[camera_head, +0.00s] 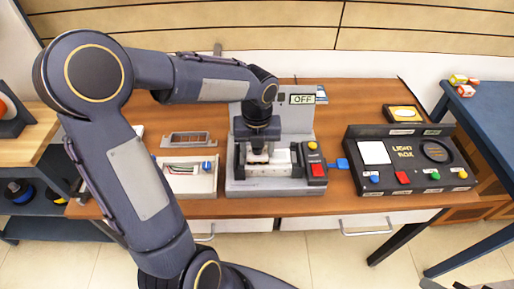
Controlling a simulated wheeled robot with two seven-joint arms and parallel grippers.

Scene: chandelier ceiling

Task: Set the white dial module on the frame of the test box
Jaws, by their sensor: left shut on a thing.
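The grey test box (238,187) stands on the wooden table, with an upright back panel and an "OFF" sign (302,99). My left gripper (258,158) points down over its frame and is shut on a white piece (280,158), apparently the white dial module. The gripper partly covers the piece, and no dial face shows. The piece is low at the frame; I cannot tell whether it touches or rests on it. A red switch (317,170) and a yellow button (312,145) are on the box's right side. My right gripper is not in view.
A white open tray (180,186) with wires and a blue knob stands left of the box, a grey frame-like part (188,139) behind it. A black "LIGHT BOX" (405,185) stands right, a blue connector (342,163) between. Bare table (350,105) lies behind.

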